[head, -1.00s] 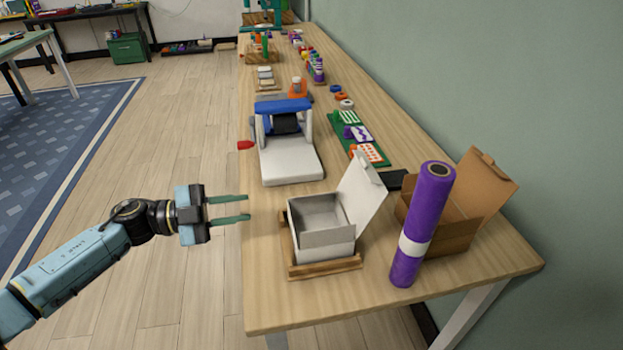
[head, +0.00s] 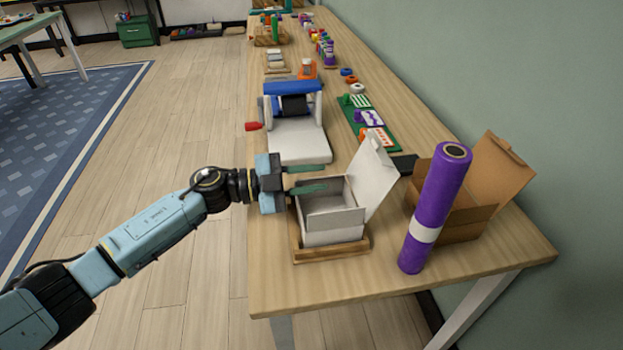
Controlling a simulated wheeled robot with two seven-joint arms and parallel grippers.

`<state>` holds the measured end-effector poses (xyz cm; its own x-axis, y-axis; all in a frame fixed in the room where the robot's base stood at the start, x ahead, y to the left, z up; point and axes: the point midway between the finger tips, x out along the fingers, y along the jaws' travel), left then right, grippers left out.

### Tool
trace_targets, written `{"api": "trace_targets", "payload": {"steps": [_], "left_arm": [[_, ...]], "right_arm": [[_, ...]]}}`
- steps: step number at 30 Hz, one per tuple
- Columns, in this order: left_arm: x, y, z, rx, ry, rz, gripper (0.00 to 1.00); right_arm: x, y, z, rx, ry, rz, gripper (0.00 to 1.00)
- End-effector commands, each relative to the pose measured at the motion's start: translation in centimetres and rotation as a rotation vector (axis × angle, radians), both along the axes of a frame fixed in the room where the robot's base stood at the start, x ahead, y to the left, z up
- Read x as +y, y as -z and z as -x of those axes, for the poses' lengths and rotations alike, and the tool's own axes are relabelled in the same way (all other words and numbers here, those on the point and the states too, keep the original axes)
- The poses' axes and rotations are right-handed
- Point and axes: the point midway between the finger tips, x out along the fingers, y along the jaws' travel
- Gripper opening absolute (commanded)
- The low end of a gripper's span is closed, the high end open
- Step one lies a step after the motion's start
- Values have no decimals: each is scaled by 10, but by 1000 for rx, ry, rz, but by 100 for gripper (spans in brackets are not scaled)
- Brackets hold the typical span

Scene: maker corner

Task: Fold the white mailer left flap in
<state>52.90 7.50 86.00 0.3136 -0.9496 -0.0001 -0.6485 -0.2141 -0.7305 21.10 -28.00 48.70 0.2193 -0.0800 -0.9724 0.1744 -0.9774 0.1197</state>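The white mailer (head: 333,228) is an open box on a wooden tray (head: 335,254) at the near part of the table. Its lid (head: 373,178) stands up, tilted to the right. My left gripper (head: 328,176) comes in from the left, with its two green fingers apart and nothing between them. The fingers are at the mailer's far left corner, and the lower finger overlaps the box's upper edge in the picture. I cannot tell whether it touches the box. The left flap is not clearly distinguishable near the gripper. My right gripper is not in view.
A purple roll (head: 437,205) stands tilted right of the mailer, before an open brown box (head: 462,217). A white-and-blue machine (head: 298,141) stands just behind my gripper. A green board (head: 371,124) lies farther back. The table's near left corner is clear.

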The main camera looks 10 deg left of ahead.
Motion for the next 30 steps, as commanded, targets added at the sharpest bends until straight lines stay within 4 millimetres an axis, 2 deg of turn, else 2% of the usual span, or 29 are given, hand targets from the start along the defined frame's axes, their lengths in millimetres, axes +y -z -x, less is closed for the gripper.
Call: {"api": "trace_targets", "payload": {"steps": [8, 13, 22, 30], "left_arm": [[-1, 0, 0, 0, 0, 0, 23], [-1, 0, 0, 1, 0, 0, 1], [-1, 1, 1, -22, -1, -8, 0], [-3, 9, 5, -203, -1, -68, 0]], "right_arm": [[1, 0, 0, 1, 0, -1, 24], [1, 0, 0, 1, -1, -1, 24], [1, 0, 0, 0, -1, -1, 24], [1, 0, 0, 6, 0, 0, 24]]}}
